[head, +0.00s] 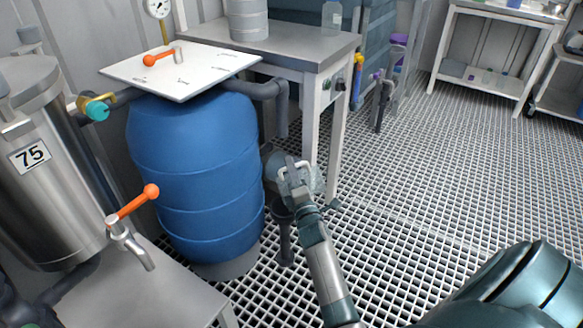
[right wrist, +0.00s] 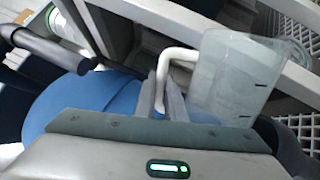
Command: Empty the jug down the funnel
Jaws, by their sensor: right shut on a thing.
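The jug (head: 314,180) is clear, with a pale handle. My right gripper (head: 290,178) is shut on that handle, beside the blue barrel. In the right wrist view the jug (right wrist: 232,80) is to the right of the fingers (right wrist: 170,98), with dark marks on its wall. I cannot tell how much liquid is in it or how far it is tilted. A dark grey funnel (head: 281,210) with a stem going down stands at the barrel's right side, just below the gripper and partly hidden by it. My left gripper is not in view.
The blue barrel (head: 195,170) has a white board (head: 180,66) on top. A grey pipe (head: 282,118) bends down right of the barrel. A steel tank (head: 45,170) and an orange-handled tap (head: 133,205) are left. A table leg (head: 311,125) stands close behind. Grating floor is open at right.

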